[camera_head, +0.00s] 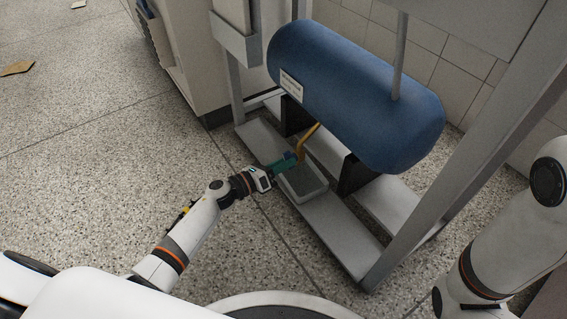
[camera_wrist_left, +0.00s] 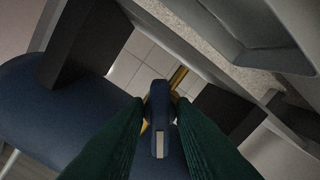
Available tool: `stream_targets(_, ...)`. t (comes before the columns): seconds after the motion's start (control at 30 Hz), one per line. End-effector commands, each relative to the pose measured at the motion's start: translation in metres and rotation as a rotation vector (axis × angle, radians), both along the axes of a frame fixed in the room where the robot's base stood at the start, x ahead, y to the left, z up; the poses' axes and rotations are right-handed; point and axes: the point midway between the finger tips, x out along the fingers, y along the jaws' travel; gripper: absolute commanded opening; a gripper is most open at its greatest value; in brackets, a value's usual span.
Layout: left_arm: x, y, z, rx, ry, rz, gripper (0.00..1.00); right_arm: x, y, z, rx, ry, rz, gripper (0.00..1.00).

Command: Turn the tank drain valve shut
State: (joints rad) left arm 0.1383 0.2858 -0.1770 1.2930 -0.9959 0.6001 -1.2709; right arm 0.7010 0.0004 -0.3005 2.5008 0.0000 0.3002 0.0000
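The blue tank (camera_head: 350,90) lies on its side in a grey metal frame, with a yellow pipe (camera_head: 308,138) coming down from its underside. The blue valve handle (camera_head: 291,156) is at the pipe's lower end, and it shows large in the left wrist view (camera_wrist_left: 159,118). My left gripper (camera_head: 284,163), with green fingers, is at the handle. In the left wrist view its fingers stand on either side of the handle, with narrow gaps at the tips, so it looks open around it. My right gripper is out of view; only part of that arm shows.
A pale tray (camera_head: 316,193) sits below the valve on the frame's lower shelf (camera_head: 345,236). A grey frame post (camera_head: 460,180) stands between the tank and my right arm. Speckled floor (camera_head: 100,150) is open to the left.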

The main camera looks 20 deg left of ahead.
Motion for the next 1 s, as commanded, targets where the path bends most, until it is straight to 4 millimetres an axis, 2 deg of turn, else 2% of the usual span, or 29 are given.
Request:
stream_targets(0.47,0.000,0.000,0.002,-0.099,0.079,0.000,0.00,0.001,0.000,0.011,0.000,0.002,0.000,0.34)
stream_targets(1.0,-0.001,0.000,0.003,-0.478,0.376,0.001,0.00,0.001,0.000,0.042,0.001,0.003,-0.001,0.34)
